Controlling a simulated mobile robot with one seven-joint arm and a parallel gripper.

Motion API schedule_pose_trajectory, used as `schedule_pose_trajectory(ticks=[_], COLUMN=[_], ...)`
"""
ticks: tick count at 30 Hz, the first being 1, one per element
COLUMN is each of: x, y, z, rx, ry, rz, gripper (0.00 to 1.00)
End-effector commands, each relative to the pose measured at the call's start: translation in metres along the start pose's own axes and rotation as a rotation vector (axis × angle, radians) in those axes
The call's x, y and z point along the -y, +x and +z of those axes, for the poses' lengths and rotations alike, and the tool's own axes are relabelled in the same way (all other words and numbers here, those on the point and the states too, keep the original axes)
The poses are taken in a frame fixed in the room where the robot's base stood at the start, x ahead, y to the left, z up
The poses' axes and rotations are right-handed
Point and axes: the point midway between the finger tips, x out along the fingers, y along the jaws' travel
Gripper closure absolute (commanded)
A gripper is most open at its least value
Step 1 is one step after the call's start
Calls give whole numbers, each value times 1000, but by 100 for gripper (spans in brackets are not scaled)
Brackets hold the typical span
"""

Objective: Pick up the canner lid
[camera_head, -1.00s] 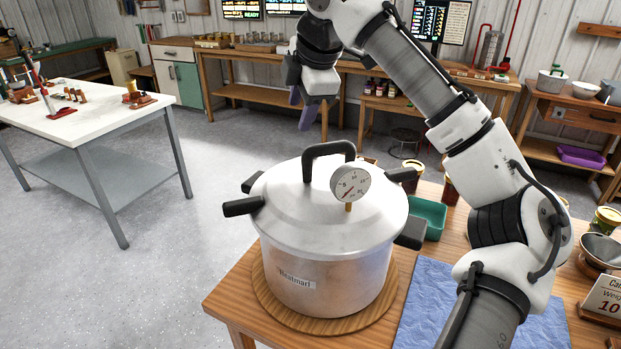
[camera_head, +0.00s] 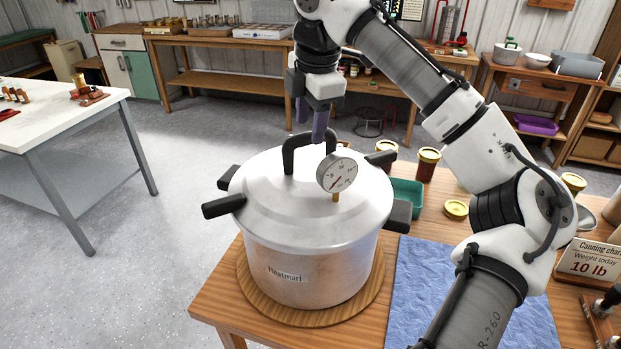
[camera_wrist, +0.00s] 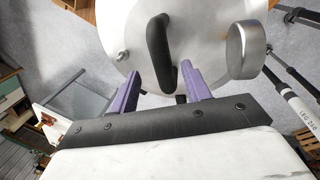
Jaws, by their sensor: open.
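The canner lid (camera_head: 270,209) is a silver dome seated on the large canner pot (camera_head: 305,262). It has a black arched handle (camera_head: 289,152) on top and a round pressure gauge (camera_head: 337,173) beside the handle. My gripper (camera_head: 311,122) is above the lid, pointing down, with purple fingers apart. In the wrist view my gripper (camera_wrist: 160,82) is open, and the black handle (camera_wrist: 160,50) shows between the lines of its two fingers. The gauge (camera_wrist: 246,50) is just right of the right finger. I cannot tell whether the fingers touch the handle.
The pot stands on a round wooden board (camera_head: 250,285) on a wooden table (camera_head: 212,306). A blue cloth (camera_head: 410,285), a green tray (camera_head: 407,193) and jars (camera_head: 427,165) are to its right. A white table (camera_head: 60,110) is at the left, with open floor between.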

Motion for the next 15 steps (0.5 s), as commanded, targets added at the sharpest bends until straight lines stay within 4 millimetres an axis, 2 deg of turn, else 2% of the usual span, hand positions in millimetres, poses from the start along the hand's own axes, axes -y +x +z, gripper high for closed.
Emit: schedule_pose_trajectory(ticks=[5, 12, 15], x=[2, 5, 5], y=[11, 46, 54], z=[1, 1, 1], rx=[1, 0, -1], ry=[1, 0, 1], rz=[-2, -2, 0], gripper=[52, 52, 52])
